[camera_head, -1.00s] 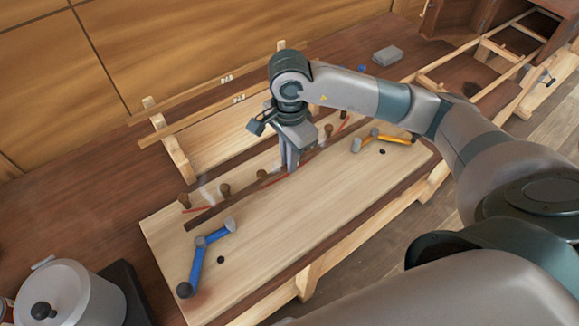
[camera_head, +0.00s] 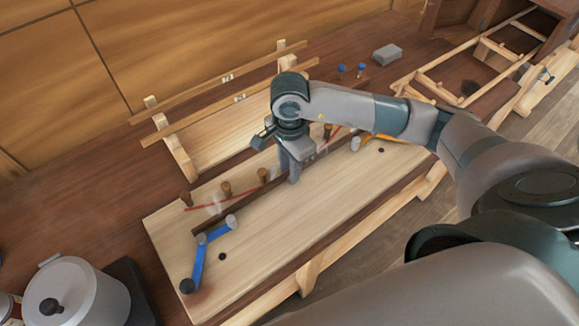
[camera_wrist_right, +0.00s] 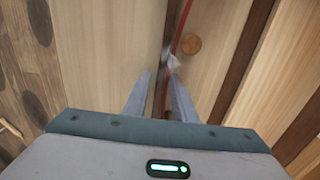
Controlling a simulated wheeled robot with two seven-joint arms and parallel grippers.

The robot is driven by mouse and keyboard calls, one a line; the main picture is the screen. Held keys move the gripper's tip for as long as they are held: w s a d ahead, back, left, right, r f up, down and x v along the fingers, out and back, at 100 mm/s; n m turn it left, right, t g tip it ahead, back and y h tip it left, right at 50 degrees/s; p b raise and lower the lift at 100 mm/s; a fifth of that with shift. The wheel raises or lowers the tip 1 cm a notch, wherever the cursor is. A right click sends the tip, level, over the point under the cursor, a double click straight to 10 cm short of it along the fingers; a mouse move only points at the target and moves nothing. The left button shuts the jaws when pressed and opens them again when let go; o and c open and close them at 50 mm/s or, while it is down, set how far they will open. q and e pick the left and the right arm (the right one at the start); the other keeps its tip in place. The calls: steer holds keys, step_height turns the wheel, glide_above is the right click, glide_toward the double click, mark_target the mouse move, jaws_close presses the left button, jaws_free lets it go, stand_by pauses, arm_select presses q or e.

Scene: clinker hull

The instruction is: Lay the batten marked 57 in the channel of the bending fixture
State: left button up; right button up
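My right gripper (camera_head: 294,180) is over the bending fixture (camera_head: 290,235), a pale board with a row of brown pegs (camera_head: 226,188) and a curved red line (camera_head: 203,208). It appears shut on a long dark batten (camera_head: 215,221), which also runs between the fingers in the right wrist view (camera_wrist_right: 157,95). The batten lies on the near side of the pegs and red line, its left end close to the blue lever (camera_head: 199,262). I cannot tell whether it touches the board, and its number is unreadable. My left gripper is not in view.
A rack (camera_head: 171,152) behind holds two pale battens (camera_head: 195,88) with small labels. A yellow lever (camera_head: 390,138) is partly behind my arm. A grey pot (camera_head: 72,295) stands at lower left, a grey block (camera_head: 387,53) at the back. The board's front is mostly clear.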

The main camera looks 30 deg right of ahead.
steer(key=shift+r, duration=0.1)
stand_by(0.3)
steer(key=shift+r, duration=0.4)
step_height(320, 180, up, 11)
steer(key=b, duration=0.3)
steer(key=shift+r+b, duration=0.15)
steer(key=shift+b, duration=0.15)
stand_by(0.4)
